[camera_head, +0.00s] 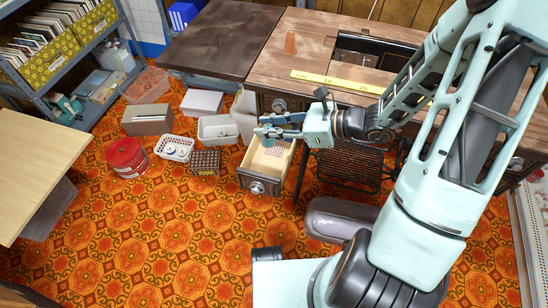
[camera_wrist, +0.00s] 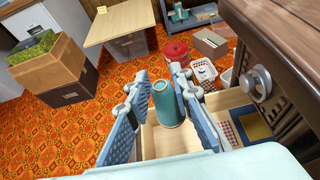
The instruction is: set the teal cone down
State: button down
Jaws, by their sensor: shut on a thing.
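The teal cone (camera_wrist: 167,105) is between the two blue fingers of my gripper (camera_wrist: 159,82) in the wrist view. The gripper is shut on it. The cone looks roughly upright over the open wooden drawer, and I cannot tell whether its base touches anything. In the head view my gripper (camera_head: 268,126) is above the back part of the pulled-out drawer (camera_head: 259,184), and the cone is mostly hidden there. The drawer also shows in the wrist view (camera_wrist: 168,140), with a red-dotted piece and a blue-and-yellow piece inside.
On the floor left of the drawer are a brown crate (camera_head: 206,163), a white basket (camera_head: 174,148) and a red tin (camera_head: 126,157). The patterned floor in front is clear.

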jog(key=b, duration=0.2)
send_over(267, 171)
notch_tip(267, 171, down, 4)
jog(key=shift+f, duration=0.1)
notch_tip(267, 171, down, 10)
jog(key=b, duration=0.4)
jog(key=shift+f, duration=0.1)
jog(key=shift+f, duration=0.2)
jog(key=c, duration=1.7)
grip_release()
jog(key=shift+r, duration=0.1)
